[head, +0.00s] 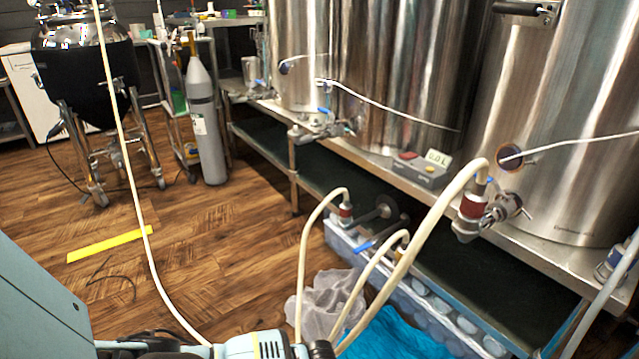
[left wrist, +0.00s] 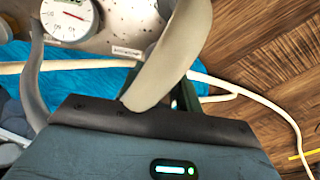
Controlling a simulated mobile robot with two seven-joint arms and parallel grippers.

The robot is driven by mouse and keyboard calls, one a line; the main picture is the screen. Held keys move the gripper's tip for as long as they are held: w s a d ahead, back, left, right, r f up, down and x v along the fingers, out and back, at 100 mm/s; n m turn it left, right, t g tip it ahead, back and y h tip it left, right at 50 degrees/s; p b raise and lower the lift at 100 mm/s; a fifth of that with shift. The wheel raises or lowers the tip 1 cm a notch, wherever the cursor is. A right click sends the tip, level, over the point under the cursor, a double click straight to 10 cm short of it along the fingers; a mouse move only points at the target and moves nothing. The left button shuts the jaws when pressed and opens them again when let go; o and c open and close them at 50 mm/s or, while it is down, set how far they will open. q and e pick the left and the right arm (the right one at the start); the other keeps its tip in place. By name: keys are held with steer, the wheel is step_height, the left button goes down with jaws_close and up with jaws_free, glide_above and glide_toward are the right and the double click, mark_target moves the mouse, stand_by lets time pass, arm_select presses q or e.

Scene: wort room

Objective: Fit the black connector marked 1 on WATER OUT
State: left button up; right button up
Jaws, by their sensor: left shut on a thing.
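In the left wrist view my left gripper (left wrist: 155,115) is shut, with a thick beige hose (left wrist: 175,60) running into it. The held end of the hose is hidden behind the dark plate of the gripper, so no connector or number 1 shows. A speckled pale surface (left wrist: 115,22) with a round dial (left wrist: 70,17) lies beyond, apart from the gripper. A small label (left wrist: 126,52) on it is too small to read, and I cannot make out WATER OUT. My right gripper is not in view.
Steel kettles (head: 405,70) stand on a bench at the right. A blue cloth (head: 400,338) and a bottle crate (head: 430,305) lie below. The wooden floor around the yellow strip (head: 110,243) is mostly clear.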

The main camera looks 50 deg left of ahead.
arm_select(q)
steer(key=shift+f, duration=0.3)
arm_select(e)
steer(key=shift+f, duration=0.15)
arm_select(q)
steer(key=shift+f+b, duration=0.35)
steer(key=shift+f, duration=0.15)
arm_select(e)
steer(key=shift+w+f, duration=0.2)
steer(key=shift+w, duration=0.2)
arm_select(q)
steer(key=o, duration=1.3)
steer(key=shift+c, duration=0.2)
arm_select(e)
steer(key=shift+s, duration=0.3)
arm_select(q)
steer(key=shift+r, duration=0.25)
step_height(320, 180, up, 7)
steer(key=p, duration=0.4)
steer(key=shift+f, duration=0.15)
steer(key=shift+r+p, duration=0.35)
steer(key=shift+p, duration=0.05)
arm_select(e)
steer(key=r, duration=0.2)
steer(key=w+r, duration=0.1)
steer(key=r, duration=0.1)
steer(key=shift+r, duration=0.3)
